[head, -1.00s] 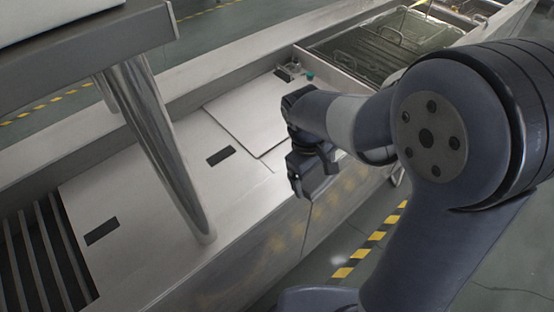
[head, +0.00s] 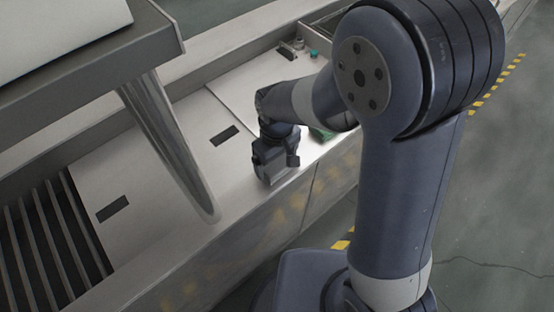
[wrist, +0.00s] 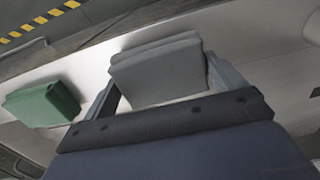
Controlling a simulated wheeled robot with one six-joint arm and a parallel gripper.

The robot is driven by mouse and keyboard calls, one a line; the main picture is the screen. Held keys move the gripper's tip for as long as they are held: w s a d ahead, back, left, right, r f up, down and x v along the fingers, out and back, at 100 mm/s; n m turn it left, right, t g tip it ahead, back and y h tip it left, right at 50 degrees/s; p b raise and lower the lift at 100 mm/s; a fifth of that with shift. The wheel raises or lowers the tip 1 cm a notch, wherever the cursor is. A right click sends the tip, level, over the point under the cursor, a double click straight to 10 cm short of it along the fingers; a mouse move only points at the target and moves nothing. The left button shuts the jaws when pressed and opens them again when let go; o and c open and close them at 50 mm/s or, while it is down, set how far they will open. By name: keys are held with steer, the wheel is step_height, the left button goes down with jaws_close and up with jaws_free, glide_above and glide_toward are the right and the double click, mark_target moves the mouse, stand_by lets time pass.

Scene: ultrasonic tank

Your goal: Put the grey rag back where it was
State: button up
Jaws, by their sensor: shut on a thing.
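The grey rag (wrist: 158,68) is a folded, boxy cloth held between the two fingers of my gripper (wrist: 162,78) in the wrist view. In the head view my gripper (head: 277,170) is low over the front edge of the metal tank top, and the rag is mostly hidden by the gripper. I cannot tell whether the rag touches the surface below. A green folded rag (wrist: 44,104) lies on the metal top to the left in the wrist view; in the head view a green bit of it (head: 321,134) shows behind my arm.
The flat metal top (head: 185,165) has dark slots and is clear left of my gripper. A slatted opening (head: 50,240) is at the left. A shelf on a thick metal post (head: 165,140) stands in front. Small items (head: 292,48) sit farther back.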

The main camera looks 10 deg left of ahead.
mark_target(277, 160)
steer(key=shift+f, duration=0.6)
steer(key=o, duration=0.7)
step_height(277, 160, up, 12)
steer(key=shift+r, duration=0.1)
